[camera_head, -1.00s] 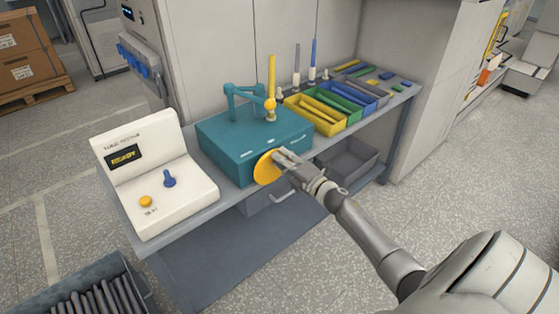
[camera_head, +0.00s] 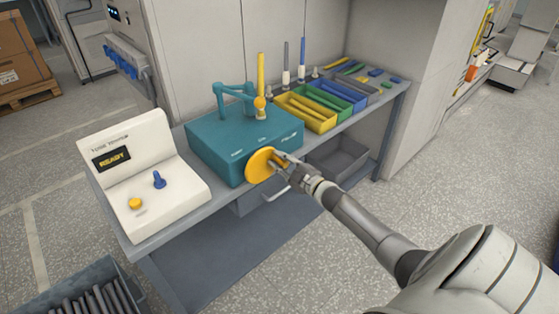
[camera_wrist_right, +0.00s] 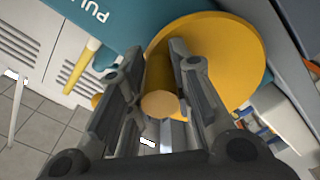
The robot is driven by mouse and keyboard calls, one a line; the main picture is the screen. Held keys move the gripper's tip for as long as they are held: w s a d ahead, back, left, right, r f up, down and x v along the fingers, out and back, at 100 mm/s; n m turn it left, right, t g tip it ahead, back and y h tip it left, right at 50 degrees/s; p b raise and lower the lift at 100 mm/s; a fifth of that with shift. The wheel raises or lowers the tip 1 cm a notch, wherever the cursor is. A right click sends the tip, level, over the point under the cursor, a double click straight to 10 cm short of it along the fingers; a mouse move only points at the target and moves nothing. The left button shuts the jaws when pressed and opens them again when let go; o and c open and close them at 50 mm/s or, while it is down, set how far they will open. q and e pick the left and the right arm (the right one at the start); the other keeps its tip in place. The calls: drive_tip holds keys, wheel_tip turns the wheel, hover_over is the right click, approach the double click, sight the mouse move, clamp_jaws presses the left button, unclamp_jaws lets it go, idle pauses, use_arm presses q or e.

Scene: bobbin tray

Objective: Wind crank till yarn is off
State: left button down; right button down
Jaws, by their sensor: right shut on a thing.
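The teal winder box (camera_head: 222,150) stands on the grey bench, with a bent teal arm on its top. A yellow disc crank (camera_head: 259,167) is on its front face; it also fills the upper right of the right wrist view (camera_wrist_right: 232,60). My right gripper (camera_head: 284,161) is shut on the crank's yellow handle (camera_wrist_right: 159,98), with a finger on each side of it in the right wrist view. A tall yellow bobbin (camera_head: 261,72) stands upright on top of the box, with a small yellow-orange ball beside it. I cannot tell how much yarn is on it. My left gripper is out of view.
Yellow (camera_head: 306,113), green and blue trays with rods stand to the right. A grey bin (camera_head: 338,160) is below the bench. A crate (camera_head: 70,290) of dark rods is at lower left.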

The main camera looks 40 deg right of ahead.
drive_tip(key=shift+d+f+m, duration=0.15)
drive_tip(key=shift+f+m, duration=0.1)
drive_tip(key=shift+m, duration=0.45)
drive_tip(key=c, duration=1.3)
unclamp_jaws()
drive_tip(key=shift+f, duration=0.15)
drive_tip(key=shift+o, duration=0.2)
drive_tip(key=s, duration=1.2)
drive_tip(key=shift+d, duration=0.45)
